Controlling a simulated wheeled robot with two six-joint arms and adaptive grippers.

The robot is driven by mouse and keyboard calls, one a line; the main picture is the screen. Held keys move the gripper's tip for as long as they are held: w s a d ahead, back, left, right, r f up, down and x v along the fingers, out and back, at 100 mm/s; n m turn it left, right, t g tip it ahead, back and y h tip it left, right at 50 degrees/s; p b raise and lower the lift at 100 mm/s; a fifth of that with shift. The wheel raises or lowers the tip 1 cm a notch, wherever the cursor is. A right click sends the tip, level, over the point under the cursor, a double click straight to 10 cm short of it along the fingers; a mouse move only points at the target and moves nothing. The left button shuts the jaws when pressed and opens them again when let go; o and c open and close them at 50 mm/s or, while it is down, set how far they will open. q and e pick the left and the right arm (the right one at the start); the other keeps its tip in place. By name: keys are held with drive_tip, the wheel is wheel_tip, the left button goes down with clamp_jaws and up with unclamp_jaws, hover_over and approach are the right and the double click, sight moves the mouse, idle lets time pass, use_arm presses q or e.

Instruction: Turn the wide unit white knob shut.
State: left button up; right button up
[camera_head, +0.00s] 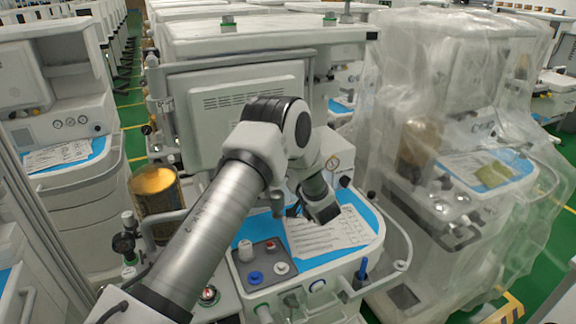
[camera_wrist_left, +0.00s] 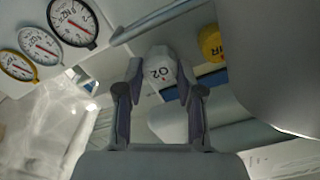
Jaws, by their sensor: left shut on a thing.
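The white knob (camera_wrist_left: 160,72), marked O2, sits between the two fingers of my left gripper (camera_wrist_left: 159,84) in the left wrist view. The fingers touch it on both sides and are shut on it. In the head view my left gripper (camera_head: 318,207) reaches in under the screen of the wide unit (camera_head: 265,45), above its worktop. The white knob is hidden there behind my arm and gripper. My right gripper is in neither view.
A yellow knob (camera_wrist_left: 209,43) is just right of the white one, and several round gauges (camera_wrist_left: 73,22) are at the left. Papers (camera_head: 325,235) lie on the blue worktop below my gripper. A plastic-covered unit (camera_head: 450,90) stands close on the right.

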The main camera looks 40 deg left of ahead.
use_arm(q)
drive_tip(key=shift+f, duration=0.1)
drive_tip(key=o, duration=0.9)
drive_tip(key=v, duration=1.2)
